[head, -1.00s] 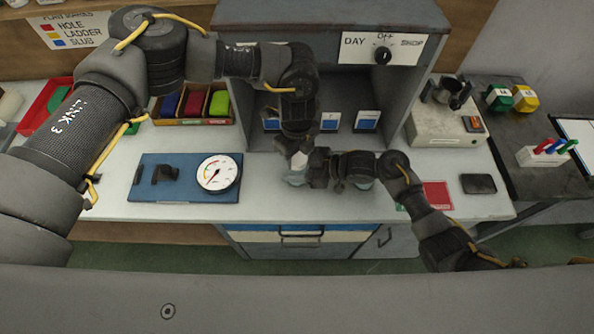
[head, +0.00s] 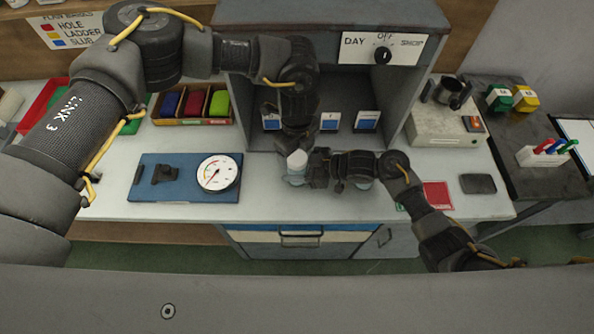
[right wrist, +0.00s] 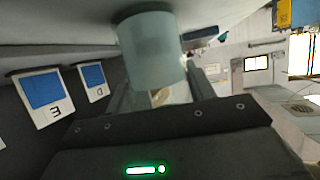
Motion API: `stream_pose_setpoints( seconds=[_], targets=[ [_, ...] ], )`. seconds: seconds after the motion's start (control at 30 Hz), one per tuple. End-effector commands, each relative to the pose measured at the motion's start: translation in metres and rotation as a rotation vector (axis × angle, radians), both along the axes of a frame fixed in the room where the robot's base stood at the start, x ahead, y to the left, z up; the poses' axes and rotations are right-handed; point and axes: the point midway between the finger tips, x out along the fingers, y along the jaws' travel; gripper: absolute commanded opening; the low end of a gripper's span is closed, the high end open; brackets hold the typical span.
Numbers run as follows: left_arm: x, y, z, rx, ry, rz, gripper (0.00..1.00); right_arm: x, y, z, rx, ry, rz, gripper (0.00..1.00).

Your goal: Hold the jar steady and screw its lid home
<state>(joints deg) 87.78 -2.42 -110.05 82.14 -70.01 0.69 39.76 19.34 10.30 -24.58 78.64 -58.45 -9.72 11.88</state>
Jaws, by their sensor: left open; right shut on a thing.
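The pale translucent jar (head: 295,180) stands upright on the bench in front of the grey booth; it also fills the upper middle of the right wrist view (right wrist: 152,50). A white lid (head: 297,160) shows on top of the jar; I cannot tell how tightly it sits. My right gripper (head: 312,170) comes in from the right and is shut on the jar's side; its fingers show in the right wrist view (right wrist: 160,92). My left gripper (head: 296,146) is open just above and behind the lid, its fingertips partly hidden.
A blue board (head: 150,190) with a dial gauge (head: 217,173) lies to the left. A red card (head: 437,195) and a dark pad (head: 478,184) lie to the right. Bare bench lies between board and jar.

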Motion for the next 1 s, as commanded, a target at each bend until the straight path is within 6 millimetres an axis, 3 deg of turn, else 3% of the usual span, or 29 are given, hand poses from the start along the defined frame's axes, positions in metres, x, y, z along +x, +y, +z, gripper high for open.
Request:
stream_pose_setpoints(
  seconds=[0.3,0.5,0.7,0.97,1.0],
  targets=[
    [0.001,-0.001,0.064,-0.002,-0.005,-0.001,0.76,0.000,0.000,0.000,0.000,0.000,0.000,0.00],
    [0.001,0.000,0.094,-0.001,-0.002,-0.001,0.76,0.000,0.000,0.000,0.000,0.000,0.000,0.00],
    [0.001,0.000,0.106,0.000,-0.001,0.000,0.76,0.000,0.000,0.000,0.001,0.000,0.000,0.00],
    [0.001,0.000,0.107,0.000,-0.001,0.000,0.76,0.000,0.000,0.000,0.001,0.000,0.000,0.00],
    [0.001,0.000,0.107,0.000,-0.001,0.000,0.76,0.000,0.000,0.000,0.001,0.000,0.000,0.56]
  ],
)
